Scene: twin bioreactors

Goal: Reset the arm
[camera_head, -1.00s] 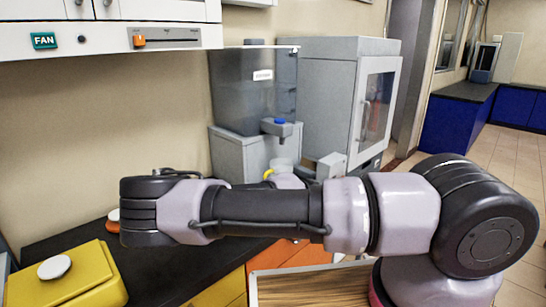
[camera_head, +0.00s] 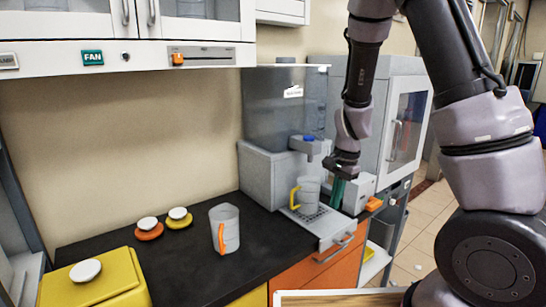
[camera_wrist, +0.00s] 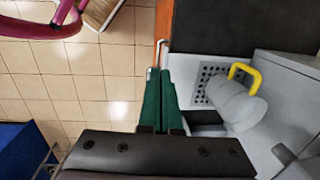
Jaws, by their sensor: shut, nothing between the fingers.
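My arm is raised and folded, rising at the right of the head view and bending down at the forearm. My gripper (camera_head: 336,203) hangs downward in front of the grey dispenser's right side, its green fingers together. In the wrist view the gripper's green fingers (camera_wrist: 160,76) lie side by side with nothing between them, above the counter's edge and the tiled floor. A cup with a yellow handle (camera_head: 309,191) stands on the dispenser's drip grate, left of the gripper and apart from it. It also shows in the wrist view (camera_wrist: 235,103).
A cup with an orange handle (camera_head: 225,229) stands on the black counter (camera_head: 180,265). Two round knobbed lids (camera_head: 149,229) lie behind it. A yellow box (camera_head: 95,285) is at the front left. Wall cabinets (camera_head: 125,50) hang above. A glass-doored cabinet (camera_head: 405,130) stands behind my arm.

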